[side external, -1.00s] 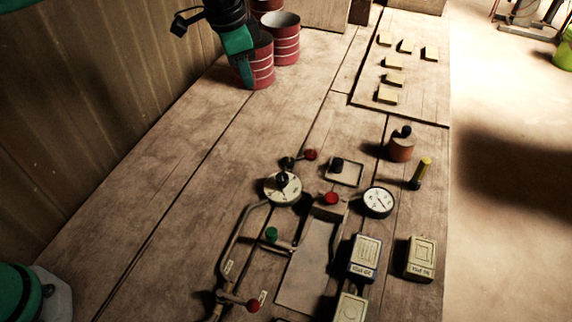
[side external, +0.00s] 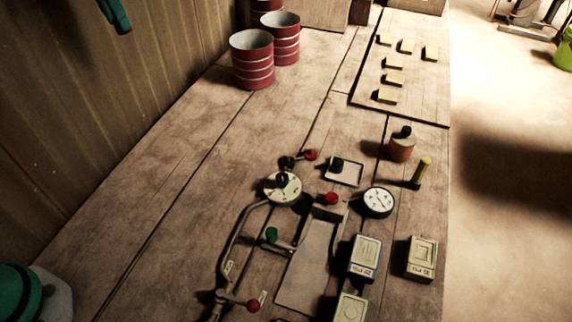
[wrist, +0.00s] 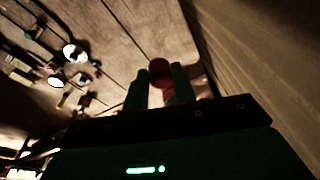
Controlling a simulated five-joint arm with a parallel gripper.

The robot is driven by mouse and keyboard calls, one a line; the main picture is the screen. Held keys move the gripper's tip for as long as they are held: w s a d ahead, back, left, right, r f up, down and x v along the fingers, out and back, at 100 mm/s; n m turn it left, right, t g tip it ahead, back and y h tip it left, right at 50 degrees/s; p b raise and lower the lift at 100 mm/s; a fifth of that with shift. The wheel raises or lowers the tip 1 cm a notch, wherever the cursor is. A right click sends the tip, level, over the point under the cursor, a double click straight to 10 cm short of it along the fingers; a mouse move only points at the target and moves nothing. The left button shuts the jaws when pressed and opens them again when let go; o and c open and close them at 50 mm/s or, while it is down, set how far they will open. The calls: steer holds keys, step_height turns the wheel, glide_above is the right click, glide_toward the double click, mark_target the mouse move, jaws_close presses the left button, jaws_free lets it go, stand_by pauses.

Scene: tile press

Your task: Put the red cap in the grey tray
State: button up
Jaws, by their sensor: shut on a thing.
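My gripper (wrist: 159,88) shows in the wrist view with its two fingers close around a rounded red piece (wrist: 159,70), which looks like the red cap; the dim light hides its details. In the side view only a green tip of my gripper (side external: 115,15) shows at the top left edge, above the table by the wall, and the held piece cannot be seen there. A small square tray with a pale rim (side external: 352,177), which seems to be the grey tray, lies mid-table. A black knob-like thing stands in its far left part.
A press with pipes, gauges (side external: 378,202) and red knobs (side external: 331,198) fills the front. An orange-brown pot (side external: 401,150) and a yellow-topped post (side external: 421,172) stand right of the tray. The left table is clear.

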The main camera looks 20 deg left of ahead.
steer(key=s+d+f+m, duration=0.3)
steer(key=d+f, duration=0.3)
steer(key=d, duration=0.3)
steer(key=s+d+f+m, duration=0.2)
steer(key=d+f+m, duration=0.1)
steer(key=d+f, duration=0.55)
steer(key=s+d+f+m+h, duration=0.1)
steer(key=s+d+f+m, duration=0.5)
steer(key=s+d+f, duration=0.3)
steer(key=s+d, duration=0.4)
steer(key=s, duration=0.1)
steer(key=shift+s+f+g, duration=0.15)
steer(key=shift+s+g, duration=0.15)
steer(key=shift+g, duration=0.1)
steer(key=shift+f, duration=4)
steer(key=o, duration=0.6)
steer(key=shift+f, duration=0.1)
steer(key=shift+c, duration=0.2)
steer(key=o, duration=0.4)
steer(key=shift+c, duration=0.2)
